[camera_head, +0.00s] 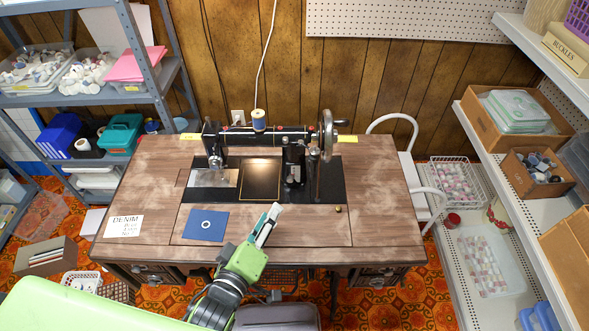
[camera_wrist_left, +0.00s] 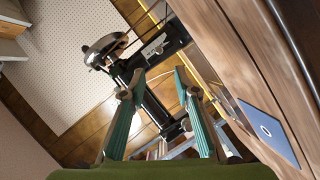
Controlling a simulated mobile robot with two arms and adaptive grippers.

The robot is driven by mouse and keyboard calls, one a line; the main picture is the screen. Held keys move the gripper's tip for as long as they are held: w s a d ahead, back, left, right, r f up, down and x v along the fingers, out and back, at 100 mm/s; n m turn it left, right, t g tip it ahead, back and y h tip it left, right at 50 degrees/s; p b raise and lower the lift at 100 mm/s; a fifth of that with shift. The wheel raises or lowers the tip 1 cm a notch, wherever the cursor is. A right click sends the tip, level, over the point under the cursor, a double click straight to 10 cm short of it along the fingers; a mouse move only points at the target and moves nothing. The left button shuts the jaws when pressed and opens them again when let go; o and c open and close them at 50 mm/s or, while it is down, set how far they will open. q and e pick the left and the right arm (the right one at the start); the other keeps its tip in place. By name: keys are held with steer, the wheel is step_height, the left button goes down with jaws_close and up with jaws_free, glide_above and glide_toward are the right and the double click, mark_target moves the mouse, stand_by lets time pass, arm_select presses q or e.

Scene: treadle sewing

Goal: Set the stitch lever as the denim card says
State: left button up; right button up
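The black sewing machine (camera_head: 265,136) stands on the wooden treadle table (camera_head: 160,180), handwheel (camera_head: 326,135) at its right end. The machine's pillar (camera_head: 293,165) carries small fittings; I cannot tell which is the stitch lever. My right gripper is not seen.
A blue square with a white ring (camera_head: 190,224) lies left of my left gripper. A thread spool (camera_head: 258,121) tops the machine. A white chair (camera_head: 420,190) stands right of the table. Loaded shelves flank both sides. The tabletop's left part is mostly clear.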

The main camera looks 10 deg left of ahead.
arm_select(q)
steer(key=shift+w+f, duration=0.1)
steer(key=shift+w, duration=0.3)
glide_toward(290, 181)
steer(key=shift+w+f+p, duration=0.1)
steer(key=shift+w+p, duration=0.2)
steer(key=x, duration=0.7)
steer(key=shift+w, duration=0.1)
steer(key=shift+w+d+f, duration=0.1)
steer(key=shift+w+f, duration=0.15)
steer(key=shift+w, duration=0.35)
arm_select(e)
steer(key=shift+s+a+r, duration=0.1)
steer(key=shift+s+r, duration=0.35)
arm_select(q)
jaws_close()
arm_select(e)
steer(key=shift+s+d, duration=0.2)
